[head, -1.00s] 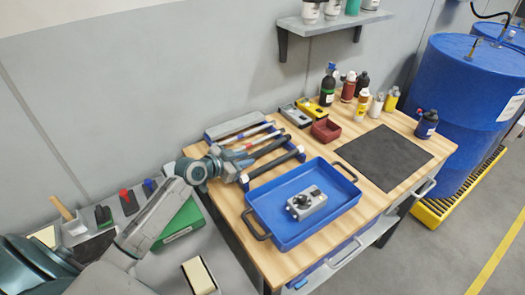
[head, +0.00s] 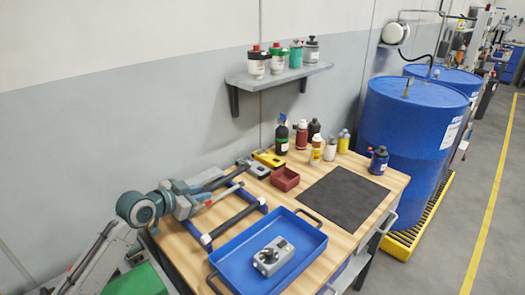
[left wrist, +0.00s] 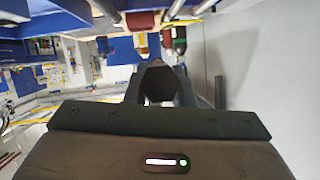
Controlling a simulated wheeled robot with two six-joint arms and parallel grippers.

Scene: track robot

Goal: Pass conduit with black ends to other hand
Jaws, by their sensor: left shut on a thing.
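My left gripper (head: 199,191) is over the back left of the wooden bench, at the tubes lying there. It is shut on a conduit whose dark end (left wrist: 158,82) shows almost end-on between the fingers in the left wrist view. In the head view I cannot clearly separate the held conduit from the tubes around the gripper. My right gripper is not in view.
A blue tray (head: 306,250) with a grey box (head: 273,256) stands at the front of the bench. A red bin (head: 285,179), a yellow case (head: 268,158) and several bottles stand behind. The dark mat (head: 343,198) is bare. A wall shelf (head: 280,77) hangs above.

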